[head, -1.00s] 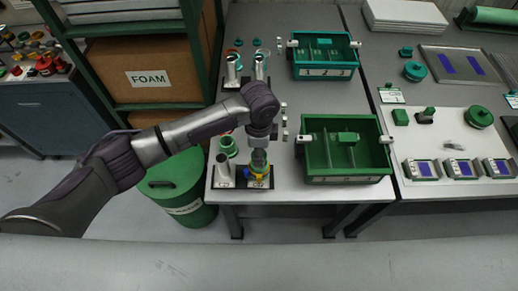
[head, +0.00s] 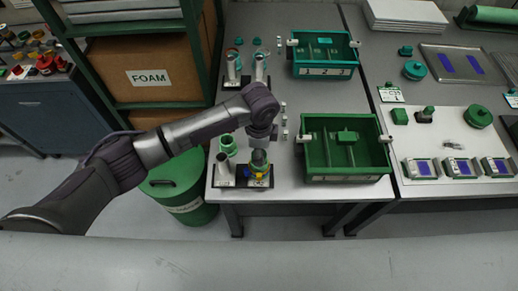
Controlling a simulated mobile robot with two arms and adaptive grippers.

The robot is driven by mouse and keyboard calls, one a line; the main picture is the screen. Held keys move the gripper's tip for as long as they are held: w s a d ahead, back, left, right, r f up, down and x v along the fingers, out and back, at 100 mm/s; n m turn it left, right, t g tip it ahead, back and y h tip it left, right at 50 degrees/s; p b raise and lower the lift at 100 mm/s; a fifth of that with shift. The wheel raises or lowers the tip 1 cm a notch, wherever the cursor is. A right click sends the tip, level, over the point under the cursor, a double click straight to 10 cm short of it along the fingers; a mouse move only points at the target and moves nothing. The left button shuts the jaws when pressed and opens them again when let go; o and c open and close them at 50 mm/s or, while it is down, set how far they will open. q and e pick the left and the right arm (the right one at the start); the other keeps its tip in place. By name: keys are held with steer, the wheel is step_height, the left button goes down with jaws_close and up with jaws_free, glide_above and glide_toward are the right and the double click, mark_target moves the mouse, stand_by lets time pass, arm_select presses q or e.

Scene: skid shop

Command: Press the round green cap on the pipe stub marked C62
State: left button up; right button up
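Two pipe stubs stand on a dark plate (head: 243,187) at the near left corner of the table. The left stub (head: 224,170) is pale and open to view. The right stub is mostly hidden beneath my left gripper (head: 258,163), which points down right over it. Small yellow and blue parts show around the gripper's lower end. The labels on the plate are too small to read, so I cannot tell which is C62. A round green cap (head: 228,145) lies behind the left stub. I cannot tell whether a cap sits under the gripper. My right gripper is out of view.
A green bin (head: 345,178) stands right of the plate, and a teal bin (head: 322,73) farther back. Two more stubs (head: 232,66) stand at the back left. A green drum (head: 175,185) is on the floor beside the table. A shelf with a FOAM box (head: 150,78) is left.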

arm_select(q)
steer(key=shift+f+p, duration=0.4)
stand_by(0.6)
steer(key=o, duration=1.2)
steer(key=shift+c, duration=0.2)
step_height(320, 180, up, 8)
steer(key=p, duration=0.8)
jaws_close()
stand_by(0.4)
